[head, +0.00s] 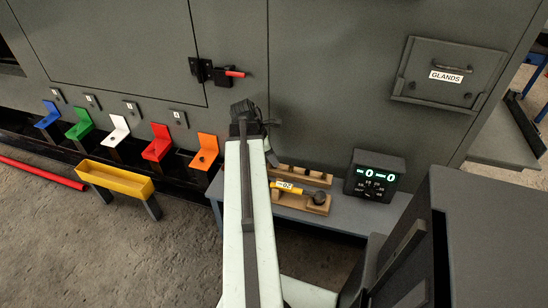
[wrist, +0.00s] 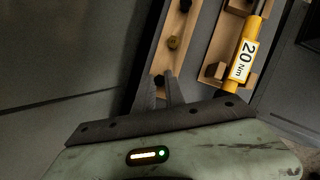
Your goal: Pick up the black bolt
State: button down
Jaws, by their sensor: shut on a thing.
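The wooden bolt rack (wrist: 165,60) runs up the wrist view from my fingers. My gripper (wrist: 160,82) points at its near end, with its two dark fingers close together. A small black bolt (wrist: 158,80) shows between the fingertips, and my gripper is shut on it. It appears to be still at the rack; whether it is clear of its hole cannot be told. A brass-coloured bolt (wrist: 173,42) sits farther along the rack, and another dark bolt (wrist: 185,5) is at the top edge. In the head view my arm hides most of the gripper beside the rack (head: 305,174).
A yellow torque wrench (wrist: 243,62) marked 20 Nm lies in a wooden holder right beside the rack. Both rest on a grey bench (head: 340,215) against the enclosure. A display box (head: 375,177) stands to the right. Coloured brackets (head: 157,143) and a yellow tray (head: 115,179) are at left.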

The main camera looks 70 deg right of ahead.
notch_tip(320, 180, up, 9)
jog(key=p, duration=0.7)
jog(key=shift+p, duration=0.35)
notch_tip(320, 180, up, 3)
jog(key=p, duration=0.3)
jog(key=shift+f, duration=0.15)
jog(key=shift+w, duration=0.1)
